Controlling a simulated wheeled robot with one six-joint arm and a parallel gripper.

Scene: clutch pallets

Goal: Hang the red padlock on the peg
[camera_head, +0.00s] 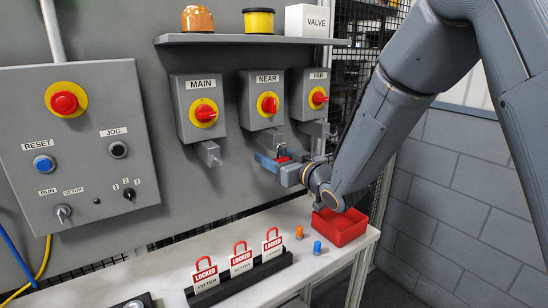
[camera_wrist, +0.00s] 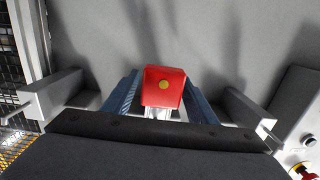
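The red padlock (camera_wrist: 165,84) has a yellow dot on its body and sits between the blue fingers of my gripper (camera_wrist: 162,100), which press against both sides. Part of its silver shackle (camera_wrist: 158,113) shows below the body. In the head view, my gripper (camera_head: 275,162) is at the panel just below the NEAR switch (camera_head: 262,101), with a little of the red padlock (camera_head: 282,158) showing.
Similar brackets stand under MAIN (camera_head: 208,152) and FAR (camera_head: 318,128), either side of my gripper. A shelf (camera_head: 250,39) runs above. The bench below holds a red tray (camera_head: 341,226), an orange and a blue piece, and a black rack with LOCKED tags (camera_head: 241,261).

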